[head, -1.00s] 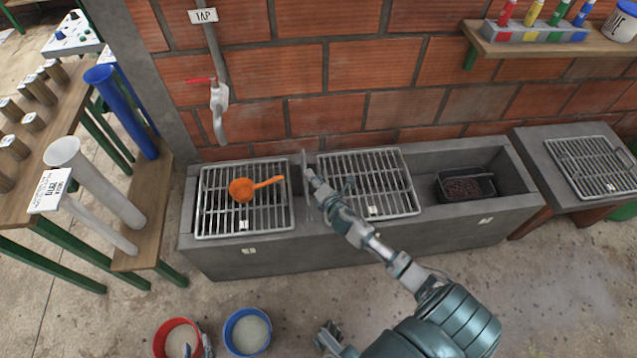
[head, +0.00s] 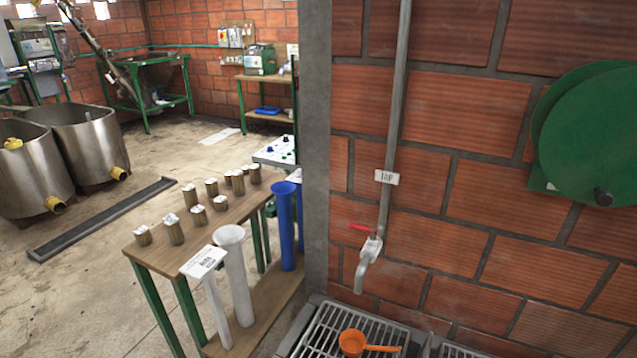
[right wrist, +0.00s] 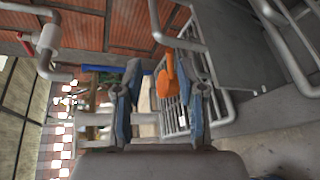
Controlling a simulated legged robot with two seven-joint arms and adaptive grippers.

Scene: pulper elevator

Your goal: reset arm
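My right gripper (right wrist: 161,85) shows in the right wrist view with its two blue-grey fingers spread apart and nothing between them. An orange scoop (right wrist: 168,75) shows beyond the fingers, resting on a metal grate (right wrist: 183,115). In the head view the scoop (head: 352,342) lies on the grate (head: 318,332) at the bottom edge, below the tap (head: 369,252). Neither arm nor gripper shows in the head view. My left gripper is in no current view.
A wooden bench (head: 165,250) with several small cylinders and tall white and blue tubes stands left of the wall corner. A green reel (head: 590,130) hangs on the brick wall. Steel tanks (head: 90,145) stand far left. Metal bars (right wrist: 285,45) are close to the right gripper.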

